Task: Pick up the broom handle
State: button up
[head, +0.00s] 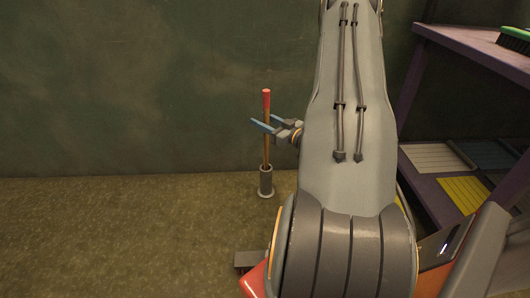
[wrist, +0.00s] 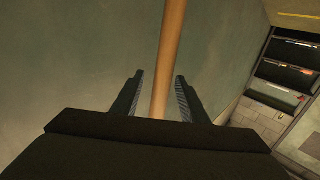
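The broom handle (head: 266,135) is a wooden stick with a red top end. It stands upright in a grey cylindrical holder (head: 266,182) on the floor near the wall. My gripper (head: 264,124) is open, with its blue fingers at the upper part of the handle. In the wrist view, the handle (wrist: 168,60) passes between the two dark fingers of my gripper (wrist: 162,95), with a gap visible on each side. The handle's lower end is hidden inside the holder.
A purple shelf (head: 470,45) stands at the right, with a green brush (head: 515,38) on top and a yellow slatted piece (head: 463,192) lower down. A dark green wall (head: 130,90) is behind the handle. The floor (head: 120,235) at the left is clear.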

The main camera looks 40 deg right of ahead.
jog(key=shift+w+a, duration=0.2)
jog(key=shift+w, duration=0.8)
grip_shut()
